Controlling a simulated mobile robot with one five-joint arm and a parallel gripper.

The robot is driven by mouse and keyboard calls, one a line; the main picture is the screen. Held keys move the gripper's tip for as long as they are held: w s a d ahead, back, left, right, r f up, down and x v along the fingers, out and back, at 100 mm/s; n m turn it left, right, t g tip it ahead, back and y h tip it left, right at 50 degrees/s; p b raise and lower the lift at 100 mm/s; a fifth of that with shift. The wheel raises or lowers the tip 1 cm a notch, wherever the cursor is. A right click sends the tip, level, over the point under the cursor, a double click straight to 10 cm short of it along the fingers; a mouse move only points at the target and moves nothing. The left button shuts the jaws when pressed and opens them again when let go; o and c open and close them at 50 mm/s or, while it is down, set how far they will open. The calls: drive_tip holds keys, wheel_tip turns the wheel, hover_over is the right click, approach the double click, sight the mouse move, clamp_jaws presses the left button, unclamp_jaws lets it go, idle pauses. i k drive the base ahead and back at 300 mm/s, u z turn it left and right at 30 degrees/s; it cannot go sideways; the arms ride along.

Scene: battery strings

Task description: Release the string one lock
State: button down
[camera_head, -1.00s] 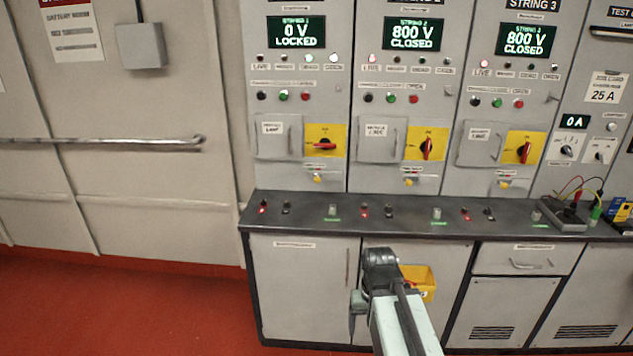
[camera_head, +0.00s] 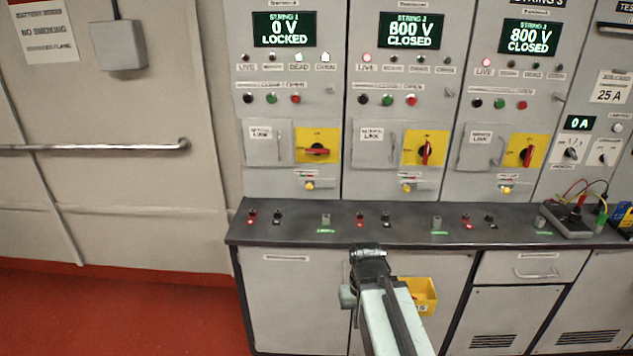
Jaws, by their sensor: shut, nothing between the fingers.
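The string one panel is at the left of the row, and its display (camera_head: 284,29) reads 0 V LOCKED. Its red rotary handle (camera_head: 317,150) lies horizontal on a yellow plate (camera_head: 329,135). Below it, a small yellow lock piece (camera_head: 309,186) sits under a label. My gripper (camera_head: 368,250) is shut and empty, seen from behind at the front edge of the counter, right of and below the string one panel. Its fingertips are mostly hidden by its own body.
A dark counter ledge (camera_head: 300,231) with small terminals and knobs runs below the panels. Panels two (camera_head: 411,30) and three (camera_head: 528,37) read 800 V CLOSED, their handles upright. A wall handrail (camera_head: 100,148) is at left.

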sight(309, 185)
drive_tip(key=u, duration=0.35)
drive_tip(key=i, duration=0.95)
drive_tip(key=u, duration=0.6)
drive_tip(key=k, duration=0.9)
drive_tip(key=u, duration=0.2)
drive_tip(key=i, duration=0.9)
